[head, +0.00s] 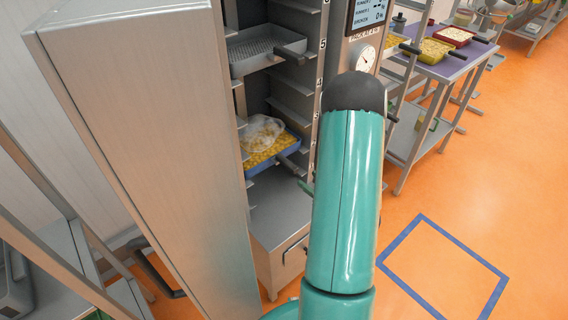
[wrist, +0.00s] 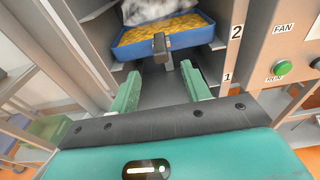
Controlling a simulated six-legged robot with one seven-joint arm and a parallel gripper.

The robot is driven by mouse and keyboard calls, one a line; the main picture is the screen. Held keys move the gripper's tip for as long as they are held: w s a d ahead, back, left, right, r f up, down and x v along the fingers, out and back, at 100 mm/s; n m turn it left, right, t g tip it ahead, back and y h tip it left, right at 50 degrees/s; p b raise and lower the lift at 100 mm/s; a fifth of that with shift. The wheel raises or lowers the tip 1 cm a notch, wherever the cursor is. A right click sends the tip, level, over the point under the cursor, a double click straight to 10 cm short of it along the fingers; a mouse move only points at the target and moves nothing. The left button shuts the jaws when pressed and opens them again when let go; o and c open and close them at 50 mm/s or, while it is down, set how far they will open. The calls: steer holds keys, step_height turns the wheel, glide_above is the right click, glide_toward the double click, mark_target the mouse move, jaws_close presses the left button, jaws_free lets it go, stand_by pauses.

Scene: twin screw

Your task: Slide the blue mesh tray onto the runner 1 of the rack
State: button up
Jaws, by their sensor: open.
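The blue tray (head: 272,162) sits in the lower part of the rack (head: 135,130), holding yellow pieces with a whitish, cloudy patch over them. In the wrist view the tray (wrist: 130,53) is just ahead, its dark handle (wrist: 160,45) pointing towards me. My gripper (wrist: 160,88) is open, with its green fingers apart on either side of the handle's line. The handle's end looks just beyond the fingertips, with no contact visible. Labels 2 and 1 show on the right post; I cannot tell for certain which runner bears the tray. In the head view my arm hides most of the gripper.
A grey perforated tray (head: 262,52) with a dark handle sits higher in the rack. A panel with a gauge (head: 366,60) and a green button (wrist: 281,68) stands to the right. A purple-topped table (head: 440,62) holds more trays. Orange floor is open at right.

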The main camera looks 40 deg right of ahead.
mark_target(288, 162)
steer(key=w, duration=0.4)
steer(key=w+f, duration=0.1)
steer(key=w, duration=0.6)
steer(key=shift+w+a+f, duration=0.1)
steer(key=shift+w+f, duration=0.1)
steer(key=shift+w, duration=0.15)
steer(key=c, duration=0.7)
jaws_close()
steer(key=shift+r, duration=0.1)
steer(key=shift+r, duration=0.6)
